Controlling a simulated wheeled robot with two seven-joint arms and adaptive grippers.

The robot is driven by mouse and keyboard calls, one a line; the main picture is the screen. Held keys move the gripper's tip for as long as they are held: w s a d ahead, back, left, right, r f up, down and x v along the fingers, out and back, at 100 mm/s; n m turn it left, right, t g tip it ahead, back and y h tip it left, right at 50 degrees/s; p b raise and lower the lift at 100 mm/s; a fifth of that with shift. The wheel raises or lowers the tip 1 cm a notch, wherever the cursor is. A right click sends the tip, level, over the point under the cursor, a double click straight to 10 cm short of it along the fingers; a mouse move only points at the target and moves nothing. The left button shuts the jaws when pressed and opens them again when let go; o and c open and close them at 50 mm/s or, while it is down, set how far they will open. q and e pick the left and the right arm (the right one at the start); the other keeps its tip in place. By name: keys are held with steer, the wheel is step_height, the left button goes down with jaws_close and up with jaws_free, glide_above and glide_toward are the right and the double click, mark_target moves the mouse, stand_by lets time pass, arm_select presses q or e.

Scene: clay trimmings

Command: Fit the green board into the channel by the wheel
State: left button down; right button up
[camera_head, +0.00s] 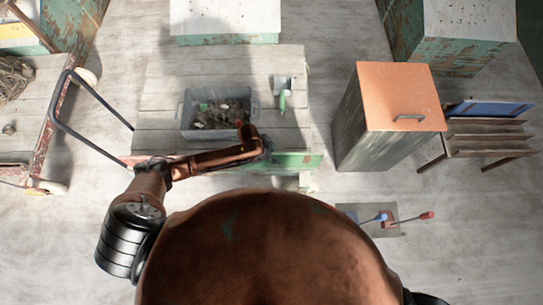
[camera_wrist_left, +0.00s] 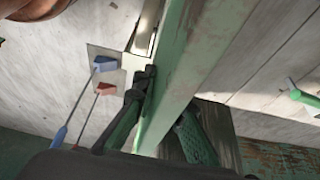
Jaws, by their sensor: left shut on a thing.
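The long green board (camera_head: 300,160) lies along the near edge of the plank-topped bench. In the left wrist view the green board (camera_wrist_left: 182,75) runs steeply from top to bottom between my fingers. My left gripper (camera_head: 267,153) is shut on it, and in the left wrist view the gripper (camera_wrist_left: 168,98) has a dark finger on each side. I cannot make out the channel. A pale rounded piece (camera_head: 50,187) low at the left may be a wheel. Whether the board sits in anything is hidden. My right gripper does not show.
A grey bin (camera_head: 184,118) of clay scraps and a small green-handled tool (camera_head: 283,101) are on the bench. An orange-topped cabinet (camera_head: 395,90) stands right of it. A plate with blue-handled and red-handled rods (camera_head: 385,220) lies at lower right. Floor between is bare.

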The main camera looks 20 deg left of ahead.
arm_select(q)
steer(key=f, duration=0.1)
steer(key=a+f+b, duration=0.1)
steer(key=f, duration=0.1)
steer(key=a+f, duration=0.1)
steer(key=f, duration=0.1)
steer(key=shift+b, duration=0.4)
steer(key=shift+s+f, duration=0.2)
steer(key=shift+f, duration=0.05)
steer(key=c, duration=2.2)
jaws_free()
steer(key=shift+f, duration=0.1)
steer(key=shift+o, duration=1.2)
steer(key=shift+w+d+r, duration=0.1)
steer(key=shift+w+r, duration=0.1)
steer(key=shift+r, duration=0.05)
steer(key=shift+r, duration=0.5)
steer(key=p+v, duration=0.4)
steer(key=v, duration=0.7)
